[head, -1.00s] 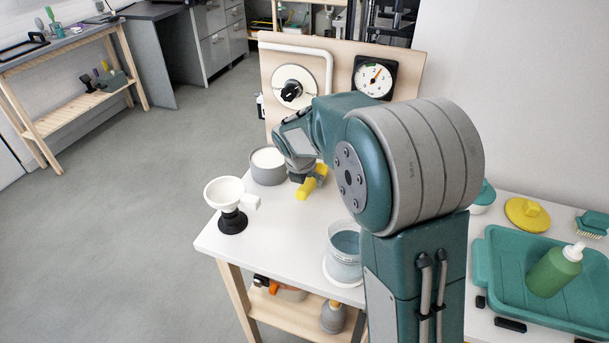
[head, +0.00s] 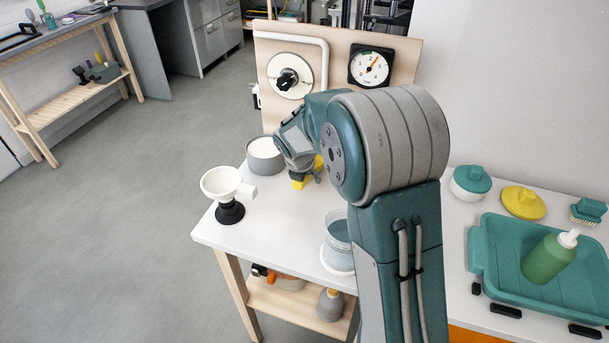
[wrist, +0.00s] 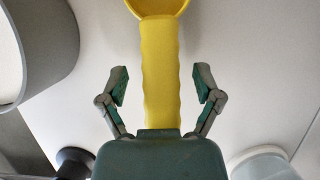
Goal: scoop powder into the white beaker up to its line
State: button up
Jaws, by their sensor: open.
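A yellow scoop (wrist: 160,75) lies on the white table, its handle between the open, apart fingers of my gripper (wrist: 160,86) in the wrist view. Its bowl is cut off at the top edge. In the head view the scoop (head: 298,183) is mostly hidden by my gripper (head: 306,172). A grey pot (head: 265,163) of white powder stands just left of my gripper.
A white cup with a side handle sits on a black stand (head: 229,212) at the table's left edge. A panel with a dial and gauge (head: 371,66) stands behind. A teal tray (head: 500,300) with a green bottle is at right. The middle of the table is clear.

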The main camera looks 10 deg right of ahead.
grip_shut()
jog(key=shift+r, duration=3.55)
